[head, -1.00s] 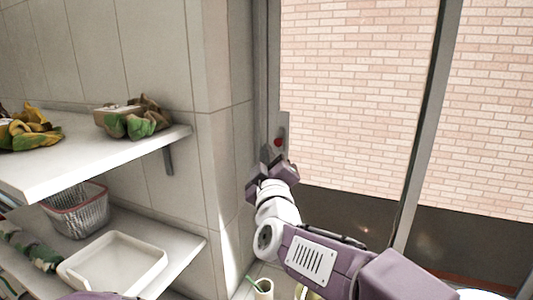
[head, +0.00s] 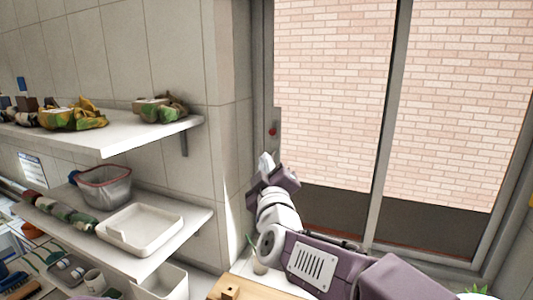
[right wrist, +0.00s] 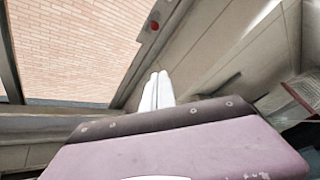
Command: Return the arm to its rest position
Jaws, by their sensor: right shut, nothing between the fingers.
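My right arm (head: 320,262) reaches up from the lower right of the head view, purple and white. Its gripper (head: 265,163) is raised in front of the window frame, near a small plate with a red button (head: 272,131). In the right wrist view the two pale fingers (right wrist: 157,90) lie together, shut with nothing between them. The red button also shows there (right wrist: 154,25), above the fingertips and apart from them. My left gripper is not in view.
Two white shelves stand at left. The upper shelf (head: 100,148) holds several wrapped bundles; the lower one holds a wire basket (head: 105,190) and a white tray (head: 140,228). A wooden board (head: 255,290) lies below. A large window (head: 335,90) fills the right side.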

